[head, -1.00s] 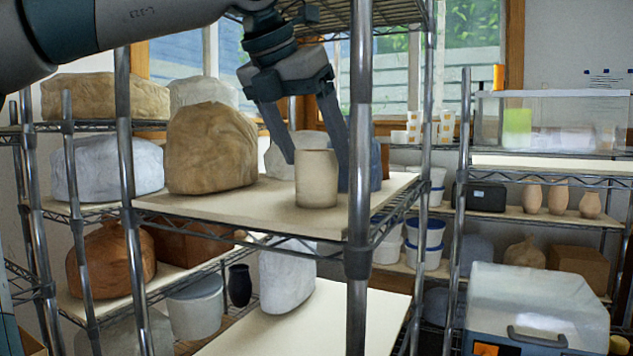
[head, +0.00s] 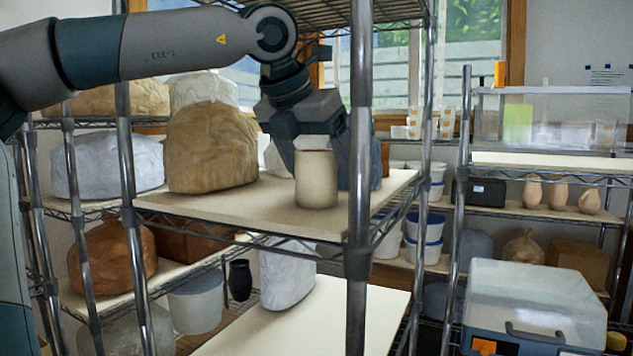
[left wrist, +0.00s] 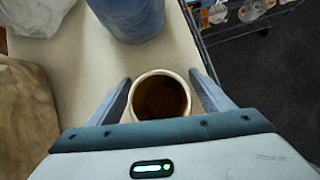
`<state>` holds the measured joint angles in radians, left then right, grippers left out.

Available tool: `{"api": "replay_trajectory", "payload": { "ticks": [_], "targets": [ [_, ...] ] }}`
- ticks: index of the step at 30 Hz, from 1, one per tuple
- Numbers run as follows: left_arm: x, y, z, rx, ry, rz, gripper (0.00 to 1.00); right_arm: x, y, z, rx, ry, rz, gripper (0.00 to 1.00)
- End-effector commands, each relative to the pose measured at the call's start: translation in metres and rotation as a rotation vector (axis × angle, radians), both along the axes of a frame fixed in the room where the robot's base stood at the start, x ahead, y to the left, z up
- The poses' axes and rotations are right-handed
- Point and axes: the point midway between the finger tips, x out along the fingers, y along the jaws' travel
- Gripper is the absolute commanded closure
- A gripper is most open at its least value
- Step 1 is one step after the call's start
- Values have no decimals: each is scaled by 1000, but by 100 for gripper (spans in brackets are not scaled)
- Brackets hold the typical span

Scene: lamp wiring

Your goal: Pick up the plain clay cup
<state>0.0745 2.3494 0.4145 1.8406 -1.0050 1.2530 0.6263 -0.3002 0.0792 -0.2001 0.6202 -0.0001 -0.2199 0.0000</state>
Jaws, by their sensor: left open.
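The plain clay cup (head: 316,181) is a beige cylinder standing upright near the front edge of the middle shelf board (head: 250,212). My left gripper (head: 318,160) is open, reaching down behind and around the cup, with one finger on each side. In the left wrist view the cup (left wrist: 160,97) shows its round rim and dark brown inside between the two spread fingers of my gripper (left wrist: 160,88). A small gap shows on each side. The cup hides part of the fingertips in the head view. My right gripper is not in view.
A blue-grey vessel (left wrist: 130,14) stands close behind the cup. A brown paper-wrapped lump (head: 212,150) stands to its left. A steel shelf post (head: 359,205) rises right of the cup, partly in front of my gripper. The shelf above is close over my wrist.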

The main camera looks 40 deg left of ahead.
Motion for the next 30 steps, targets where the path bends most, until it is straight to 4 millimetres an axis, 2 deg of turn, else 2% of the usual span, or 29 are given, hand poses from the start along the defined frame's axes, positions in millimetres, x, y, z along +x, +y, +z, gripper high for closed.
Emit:
{"api": "replay_trajectory", "payload": {
  "ticks": [8, 10, 15, 30],
  "targets": [
    [0, 0, 0, 0, 0, 0, 26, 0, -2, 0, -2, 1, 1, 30],
    [0, 0, 0, 0, 0, 0, 38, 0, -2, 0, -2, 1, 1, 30],
    [0, 0, 0, 0, 0, 0, 77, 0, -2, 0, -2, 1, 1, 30],
    [0, 0, 8, 0, -1, 2, 77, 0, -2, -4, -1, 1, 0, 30]
  ]
}}
